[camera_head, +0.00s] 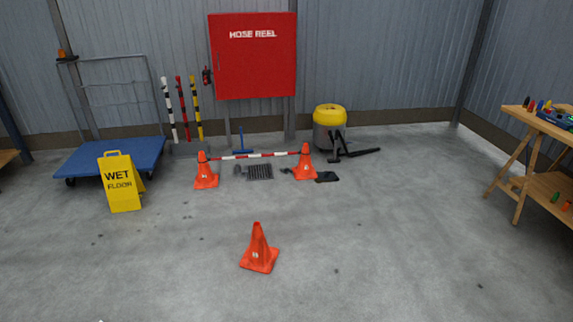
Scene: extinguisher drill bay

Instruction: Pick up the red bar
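A red-and-white striped bar (252,155) lies level across the tops of two orange cones, the left cone (206,172) and the right cone (304,163). Behind them to the left, a mostly red striped pole (183,108) stands upright in a low grey base (190,149). A black-and-white pole (169,110) stands to its left and a yellow-and-black pole (196,108) to its right. I cannot tell which of the red ones the task names.
A third cone (259,249) stands alone in front. A yellow wet-floor sign (120,184) and blue trolley (108,156) are left. A yellow-topped vacuum (329,128) stands behind; a wooden workbench (528,182) is right. The right-centre floor is clear.

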